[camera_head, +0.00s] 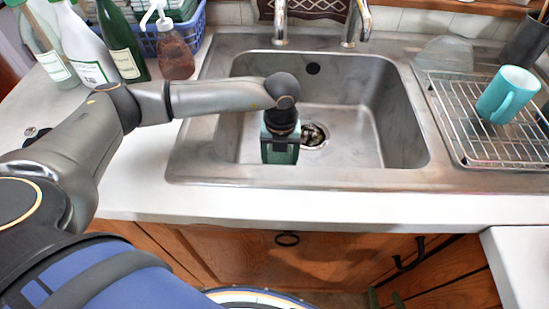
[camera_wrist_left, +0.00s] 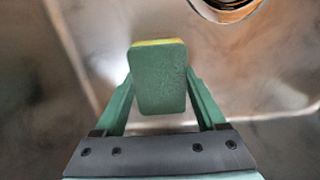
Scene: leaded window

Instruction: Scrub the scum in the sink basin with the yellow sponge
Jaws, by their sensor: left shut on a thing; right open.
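The sink basin (camera_head: 350,105) is a grey metal bowl with its drain (camera_head: 313,136) near the middle. My left gripper (camera_head: 281,150) points down inside it, just left of the drain; its fingertips are hidden in the head view. In the left wrist view, the left gripper (camera_wrist_left: 160,95) is shut on the sponge (camera_wrist_left: 160,78), which shows a green face and a thin yellow edge. Whether the sponge touches the basin floor I cannot tell. Brownish blotches show on the metal; I cannot tell scum from reflection. My right gripper (camera_head: 385,299) is open and empty at the bottom edge, before the cabinet.
A wire rack (camera_head: 470,125) with a teal mug (camera_head: 508,94) stands right of the basin. A soap pump bottle (camera_head: 175,55), other bottles (camera_head: 120,45) and a blue basket (camera_head: 190,32) stand at the back left. Taps (camera_head: 280,22) rise behind the basin. The front counter (camera_head: 250,205) is clear.

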